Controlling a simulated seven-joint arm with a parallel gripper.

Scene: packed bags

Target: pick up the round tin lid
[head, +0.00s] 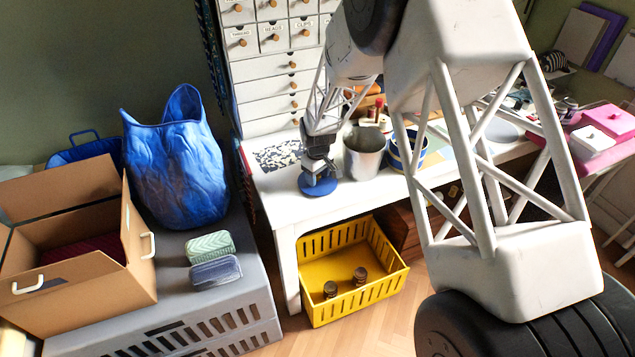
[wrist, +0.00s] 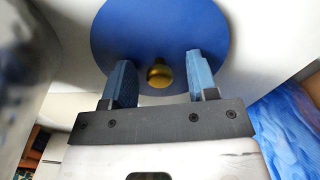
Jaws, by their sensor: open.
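The round tin lid is a flat blue disc (head: 319,186) lying on the white table near its front left edge. My gripper (head: 318,172) is directly above the lid in the head view. In the wrist view my gripper (wrist: 158,72) is open, with its two blue fingers on either side of the knob and apart from it. Whether the fingertips touch the lid's surface cannot be told.
A metal cup (head: 365,153) stands close right of my gripper, with a blue striped tin (head: 407,150) beyond it. A white drawer cabinet (head: 275,75) rises behind. A yellow crate (head: 350,270) is below the table, and a blue bag (head: 175,165) stands left.

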